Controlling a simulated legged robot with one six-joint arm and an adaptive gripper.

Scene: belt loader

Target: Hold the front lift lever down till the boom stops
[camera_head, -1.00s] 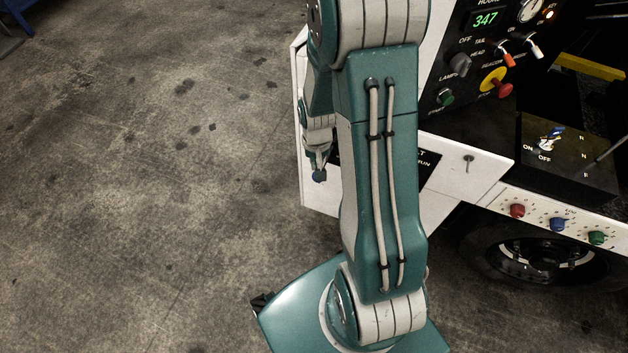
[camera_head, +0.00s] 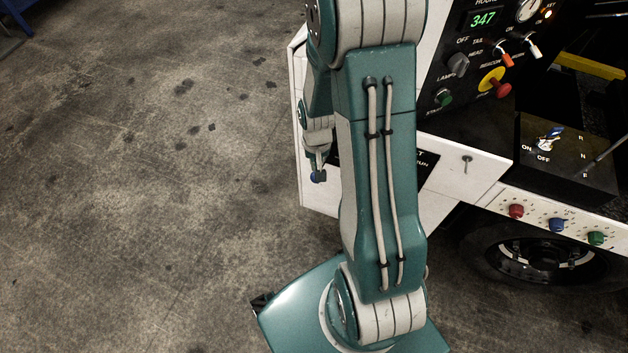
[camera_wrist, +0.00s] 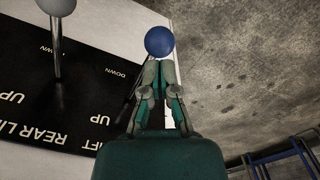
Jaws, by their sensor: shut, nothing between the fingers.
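The front lift lever shows as a blue ball knob (camera_wrist: 160,41) in the wrist view, just past my fingertips. Part of a thin dark shaft shows beside my fingers; the rest is hidden behind them. My gripper (camera_wrist: 160,72) is shut with nothing between its fingers. Its tips meet the knob in the picture; whether they press on it I cannot tell. In the head view my gripper (camera_head: 317,162) points down beside the white housing, with the blue knob (camera_head: 315,177) at its tip. The boom is not clearly in view.
A second lever with a grey knob (camera_wrist: 57,4) stands to the left on the black label plate (camera_wrist: 75,85) marked REAR LIFT, UP and DOWN. The control panel (camera_head: 490,60) is at the upper right. Bare concrete floor (camera_head: 150,180) is open to the left.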

